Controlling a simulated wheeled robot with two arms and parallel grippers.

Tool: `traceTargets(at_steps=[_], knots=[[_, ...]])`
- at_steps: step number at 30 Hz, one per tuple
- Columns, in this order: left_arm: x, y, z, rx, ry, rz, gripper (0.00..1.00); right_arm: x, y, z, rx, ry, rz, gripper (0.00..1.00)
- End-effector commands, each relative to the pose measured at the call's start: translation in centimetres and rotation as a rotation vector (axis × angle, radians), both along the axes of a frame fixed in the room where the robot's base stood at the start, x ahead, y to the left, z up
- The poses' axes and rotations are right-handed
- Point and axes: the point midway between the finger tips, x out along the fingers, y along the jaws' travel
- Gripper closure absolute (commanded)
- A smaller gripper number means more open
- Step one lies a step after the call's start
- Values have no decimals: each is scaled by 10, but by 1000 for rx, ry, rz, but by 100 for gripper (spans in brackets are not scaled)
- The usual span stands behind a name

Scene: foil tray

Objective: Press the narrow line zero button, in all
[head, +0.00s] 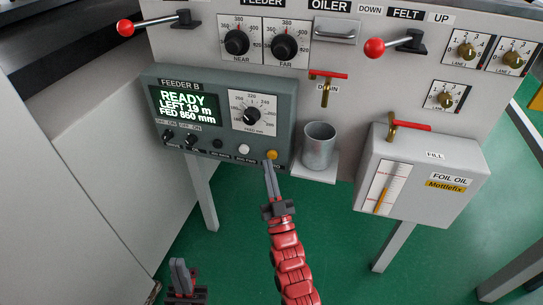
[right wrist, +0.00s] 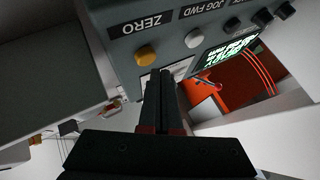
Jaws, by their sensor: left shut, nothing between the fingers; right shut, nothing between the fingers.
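The FEEDER B box (head: 229,84) carries a lit display (head: 184,105) reading READY, LEFT 19 m, FED 860 mm. Its yellow button (head: 271,155) is at the lower right corner. In the right wrist view, upside down, the yellow button (right wrist: 146,55) stands by a ZERO label (right wrist: 146,24). My right gripper (head: 268,165) is shut and empty, its tips just below the yellow button. In the right wrist view my right gripper (right wrist: 160,73) has its tips close beside that button; I cannot tell if they touch. My left gripper (head: 179,263) is shut and empty, low at the left.
A white button (head: 244,149) sits left of the yellow one, with dark knobs farther left. A metal cup (head: 319,146) on a small shelf is close right of the box. The foil oil tank (head: 424,172) is farther right. Green floor lies open below.

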Motion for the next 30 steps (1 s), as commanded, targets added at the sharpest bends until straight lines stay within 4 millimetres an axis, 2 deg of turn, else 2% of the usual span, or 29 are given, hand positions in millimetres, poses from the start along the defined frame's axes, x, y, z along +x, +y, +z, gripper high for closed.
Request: traceTargets(at_steps=[30], knots=[[0,0,-1,0,0,0,100,10,-3,0,0,0,0,100]])
